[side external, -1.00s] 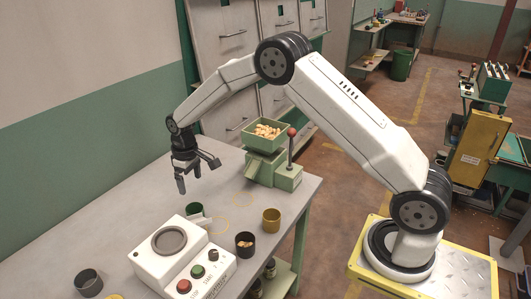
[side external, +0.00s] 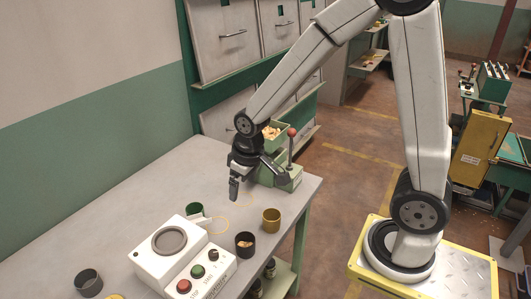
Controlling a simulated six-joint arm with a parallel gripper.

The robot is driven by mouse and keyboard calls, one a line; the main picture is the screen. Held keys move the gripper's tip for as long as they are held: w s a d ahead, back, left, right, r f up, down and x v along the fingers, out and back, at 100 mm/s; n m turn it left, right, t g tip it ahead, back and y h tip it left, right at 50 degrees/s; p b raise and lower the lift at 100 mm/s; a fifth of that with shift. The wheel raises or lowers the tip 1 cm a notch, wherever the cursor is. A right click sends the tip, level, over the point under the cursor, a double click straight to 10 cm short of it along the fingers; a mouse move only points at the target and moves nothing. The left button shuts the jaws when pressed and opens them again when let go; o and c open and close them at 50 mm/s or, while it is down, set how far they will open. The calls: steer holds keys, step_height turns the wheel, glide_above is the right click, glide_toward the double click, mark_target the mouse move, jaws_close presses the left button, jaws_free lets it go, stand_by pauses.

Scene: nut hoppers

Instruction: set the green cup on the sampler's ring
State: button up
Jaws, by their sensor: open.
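The green cup (side external: 194,209) stands on the table just behind the white sampler box (side external: 146,262), its lower part partly hidden by the box. The sampler's round grey ring (side external: 169,240) is on top of the box and looks empty. My black gripper (side external: 250,181) is open and empty. It hangs above the table, to the right of and behind the green cup, in front of the green hopper (side external: 287,178).
A mustard cup (side external: 271,221) and a dark cup with nuts (side external: 245,244) stand right of the sampler. A dark grey cup (side external: 88,283) is at the lower left. A red-knobbed lever (side external: 291,146) rises beside the hopper. The table's back left (side external: 130,215) is clear.

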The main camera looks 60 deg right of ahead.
steer(key=s, duration=0.7)
steer(key=shift+s+m+t, duration=0.3)
steer(key=shift+s, duration=0.05)
steer(key=shift+f, duration=0.1)
steer(key=w+f+m+g+y, duration=0.1)
steer(key=w+f+m, duration=0.3)
steer(key=w, duration=0.5)
steer(key=w+f+m+g+y, duration=0.1)
steer(key=w+f+m, duration=0.3)
steer(key=w, duration=0.5)
steer(key=w+d+f+m+g+y, duration=0.1)
steer(key=w+f+m, duration=0.3)
steer(key=w+m, duration=0.3)
steer(key=shift+w+f+m, duration=0.15)
steer(key=shift+w+m, duration=0.25)
steer(key=shift+w, duration=0.55)
steer(key=shift+d+f, duration=0.1)
steer(key=shift+x, duration=1.2)
